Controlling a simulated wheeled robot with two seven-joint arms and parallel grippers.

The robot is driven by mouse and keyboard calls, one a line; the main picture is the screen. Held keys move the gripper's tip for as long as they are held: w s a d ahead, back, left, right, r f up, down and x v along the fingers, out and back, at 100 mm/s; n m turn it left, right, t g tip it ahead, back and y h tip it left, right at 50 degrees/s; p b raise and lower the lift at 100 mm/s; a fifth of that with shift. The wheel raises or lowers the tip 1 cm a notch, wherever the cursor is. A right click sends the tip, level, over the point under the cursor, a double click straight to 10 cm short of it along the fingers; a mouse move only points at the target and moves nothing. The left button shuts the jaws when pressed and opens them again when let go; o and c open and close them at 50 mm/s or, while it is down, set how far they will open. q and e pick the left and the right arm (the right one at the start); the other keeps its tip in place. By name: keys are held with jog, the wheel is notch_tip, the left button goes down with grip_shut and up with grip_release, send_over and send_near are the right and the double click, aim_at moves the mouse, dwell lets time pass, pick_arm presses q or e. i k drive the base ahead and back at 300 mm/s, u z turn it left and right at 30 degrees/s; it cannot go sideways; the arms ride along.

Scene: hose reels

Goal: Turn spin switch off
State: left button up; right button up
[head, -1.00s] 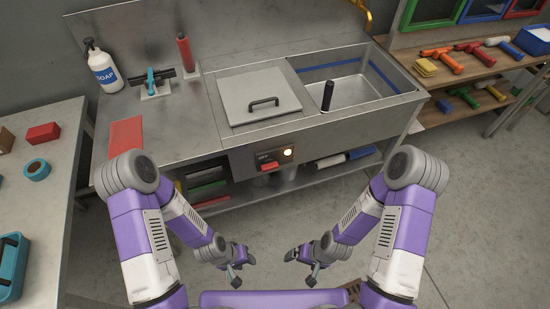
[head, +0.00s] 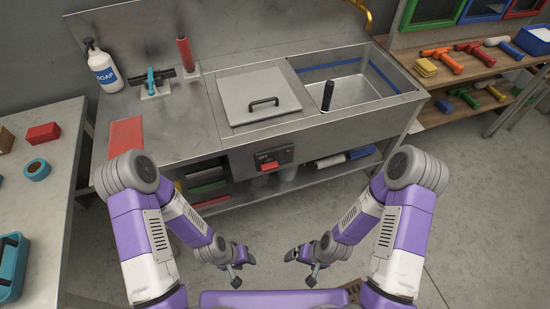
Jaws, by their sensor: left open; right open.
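A dark switch panel (head: 284,153) is set in the front of the steel sink unit, below the lidded basin. A red switch (head: 269,166) sits at its lower left. The round lamp spot at the panel's right is dark. My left gripper (head: 242,270) is open and empty, low in front of the unit and below the panel. My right gripper (head: 300,266) is open and empty, to the right of the left one at a similar height. Both are apart from the panel.
The sink unit (head: 172,130) has a lid with a dark handle (head: 263,102) and an open basin (head: 350,88). A soap bottle (head: 104,68) stands at the left. A side table (head: 58,180) is at left, a wooden shelf (head: 470,72) at right. The floor in front is free.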

aim_at(269, 164)
jog(key=k, duration=0.5)
jog(key=u, duration=1.05)
jog(key=i, duration=1)
jog(key=z, duration=1.65)
